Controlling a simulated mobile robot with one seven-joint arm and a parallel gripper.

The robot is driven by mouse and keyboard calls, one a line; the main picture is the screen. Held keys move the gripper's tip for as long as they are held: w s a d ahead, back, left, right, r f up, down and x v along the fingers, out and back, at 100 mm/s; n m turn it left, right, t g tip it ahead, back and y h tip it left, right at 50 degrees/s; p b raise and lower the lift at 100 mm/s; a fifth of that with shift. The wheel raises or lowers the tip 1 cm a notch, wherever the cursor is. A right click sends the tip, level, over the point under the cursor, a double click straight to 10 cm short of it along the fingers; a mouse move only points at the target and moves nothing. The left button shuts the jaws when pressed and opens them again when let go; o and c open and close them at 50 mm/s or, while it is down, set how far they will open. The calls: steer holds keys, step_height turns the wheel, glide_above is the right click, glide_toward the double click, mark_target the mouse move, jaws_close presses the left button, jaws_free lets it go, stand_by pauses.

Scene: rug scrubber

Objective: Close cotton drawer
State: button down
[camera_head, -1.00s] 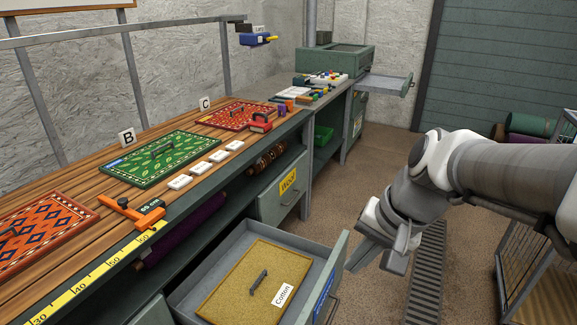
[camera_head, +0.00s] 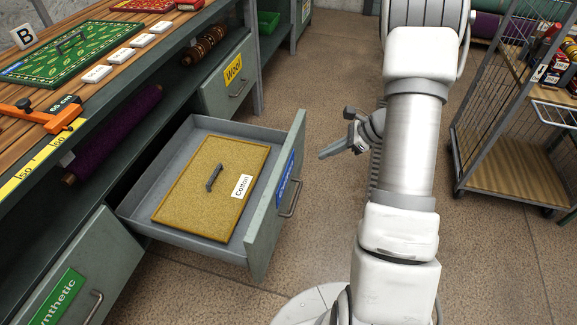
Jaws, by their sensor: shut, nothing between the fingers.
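The cotton drawer (camera_head: 183,235) is pulled out from under the bench. Its grey-green front (camera_head: 262,222) carries a blue label and a metal handle (camera_head: 291,198). A tan board (camera_head: 180,200) with a dark handle and a white "Cotton" tag lies inside it. My gripper (camera_head: 324,154) is shut and empty. In the picture it is to the right of the drawer front and above the handle, with a gap between them. Its fingers point left. Part of the gripper is hidden behind my arm.
The wool drawer (camera_head: 230,84) is shut; the synthetic drawer (camera_head: 85,275) is at lower left. The bench holds a green patterned mat (camera_head: 70,52). A purple roll (camera_head: 115,133) lies on the shelf below. A wire cart (camera_head: 510,150) stands at right.

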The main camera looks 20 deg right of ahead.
step_height(320, 180, down, 4)
steer(key=d+m, duration=0.1)
steer(key=d, duration=0.1)
steer(key=b, duration=0.5)
glide_toward(284, 171)
steer(key=shift+a+x, duration=0.25)
steer(key=shift+x, duration=2.4)
steer(key=shift+s+r, duration=0.15)
